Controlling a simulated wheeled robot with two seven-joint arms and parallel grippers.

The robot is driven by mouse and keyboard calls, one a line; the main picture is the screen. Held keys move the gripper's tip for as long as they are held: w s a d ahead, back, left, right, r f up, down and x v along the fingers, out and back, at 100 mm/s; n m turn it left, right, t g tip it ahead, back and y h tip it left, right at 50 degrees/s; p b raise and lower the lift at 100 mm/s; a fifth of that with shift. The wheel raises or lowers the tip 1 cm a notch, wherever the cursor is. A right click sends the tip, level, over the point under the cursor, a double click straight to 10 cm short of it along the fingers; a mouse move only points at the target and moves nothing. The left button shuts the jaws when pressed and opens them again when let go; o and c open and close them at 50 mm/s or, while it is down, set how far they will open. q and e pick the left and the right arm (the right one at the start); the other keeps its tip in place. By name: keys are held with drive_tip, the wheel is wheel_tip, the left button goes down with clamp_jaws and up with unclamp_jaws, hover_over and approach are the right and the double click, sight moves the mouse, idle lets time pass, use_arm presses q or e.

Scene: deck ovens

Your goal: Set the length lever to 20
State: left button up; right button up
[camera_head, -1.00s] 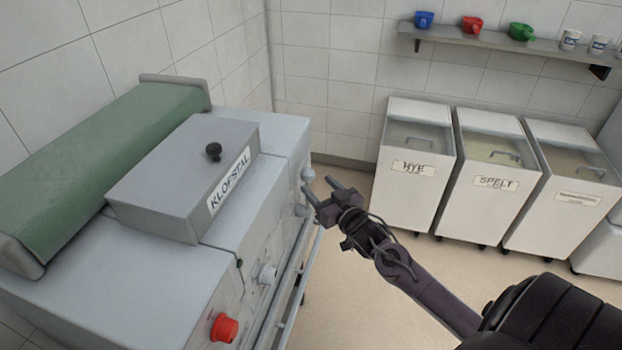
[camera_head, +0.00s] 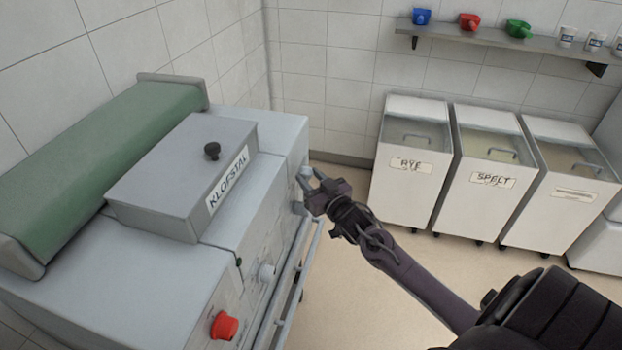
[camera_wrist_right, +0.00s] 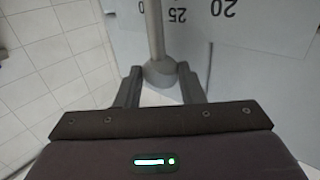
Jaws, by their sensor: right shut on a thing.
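The length lever (camera_wrist_right: 153,35) is a pale grey rod with a rounded end. In the right wrist view it runs up from between the fingers to the top edge, just left of the upside-down printed 25 (camera_wrist_right: 177,15). The 20 (camera_wrist_right: 223,7) is farther right. My right gripper (camera_head: 311,182) is at the right-hand side of the grey machine (camera_head: 280,135), shut on the lever's rounded end (camera_wrist_right: 160,73). In the head view the lever is tiny and partly covered by the fingers. My left gripper is out of view.
The machine has a green belt (camera_head: 100,170), a grey box labelled KLOFSTAL (camera_head: 180,165), a red knob (camera_head: 224,326) and a front rail (camera_head: 292,290). Labelled bins (camera_head: 408,190) stand along the back wall under a shelf (camera_head: 490,42). The floor between is clear.

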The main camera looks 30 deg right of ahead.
clamp_jaws()
drive_tip(key=s+a+f+n+t+y+b, duration=0.2)
drive_tip(key=s+a+f+n+t+b, duration=0.1)
drive_tip(key=b, duration=0.5)
drive_tip(key=s+a+n+t, duration=0.1)
drive_tip(key=a+n, duration=0.1)
drive_tip(key=shift+s+a+n, duration=0.2)
drive_tip(key=shift+s+n, duration=0.05)
drive_tip(key=shift+n, duration=0.05)
drive_tip(key=o, duration=1.1)
unclamp_jaws()
drive_tip(key=shift+s, duration=0.15)
